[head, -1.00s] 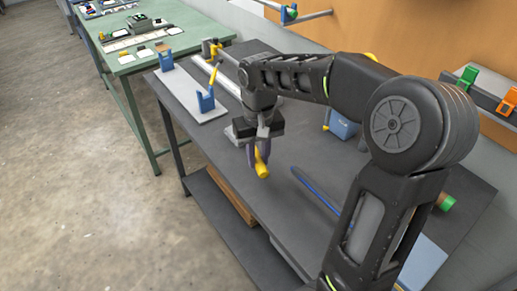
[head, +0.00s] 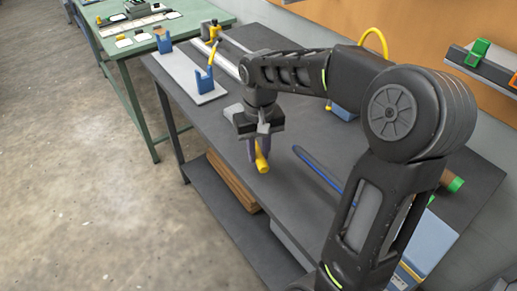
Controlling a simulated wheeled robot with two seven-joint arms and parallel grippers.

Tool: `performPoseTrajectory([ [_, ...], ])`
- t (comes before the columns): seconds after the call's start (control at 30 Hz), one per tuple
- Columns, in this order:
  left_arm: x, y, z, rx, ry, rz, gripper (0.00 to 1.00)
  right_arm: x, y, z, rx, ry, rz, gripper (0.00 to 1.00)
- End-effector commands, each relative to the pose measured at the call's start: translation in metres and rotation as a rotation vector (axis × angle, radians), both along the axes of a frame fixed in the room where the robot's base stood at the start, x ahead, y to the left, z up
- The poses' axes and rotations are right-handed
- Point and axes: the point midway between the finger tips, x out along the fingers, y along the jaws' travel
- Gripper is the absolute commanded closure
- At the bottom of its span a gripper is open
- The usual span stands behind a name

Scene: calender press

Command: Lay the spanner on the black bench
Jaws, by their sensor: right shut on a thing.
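My right gripper (head: 258,146) is shut on a yellow rod-like thing (head: 262,163), which I take for the spanner. Its rounded yellow end sticks out below the fingers; the rest is hidden by the gripper, so its full shape does not show. It is over the front part of the black bench (head: 225,150), near the bench's long left edge. Whether it touches the bench top I cannot tell. My left gripper is not in view.
A long blue bar (head: 318,168) lies on the bench right of the gripper. A light plate with blue uprights (head: 204,80) stands at the far left. A green table (head: 130,45) with small parts is beyond. Bare bench top lies around the gripper.

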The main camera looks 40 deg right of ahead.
Motion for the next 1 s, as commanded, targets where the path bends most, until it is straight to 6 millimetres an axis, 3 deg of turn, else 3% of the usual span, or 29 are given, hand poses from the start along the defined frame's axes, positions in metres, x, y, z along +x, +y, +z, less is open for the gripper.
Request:
performPoseTrajectory([
  [0.1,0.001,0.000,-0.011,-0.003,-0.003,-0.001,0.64,0.000,0.000,-0.016,0.000,0.000,0.000,1.00],
  [0.3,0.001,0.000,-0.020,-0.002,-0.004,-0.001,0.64,0.000,0.000,-0.029,-0.001,0.001,0.000,1.00],
  [1.0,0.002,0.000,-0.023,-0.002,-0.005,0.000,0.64,0.000,0.000,-0.034,0.000,0.000,0.000,1.00],
])
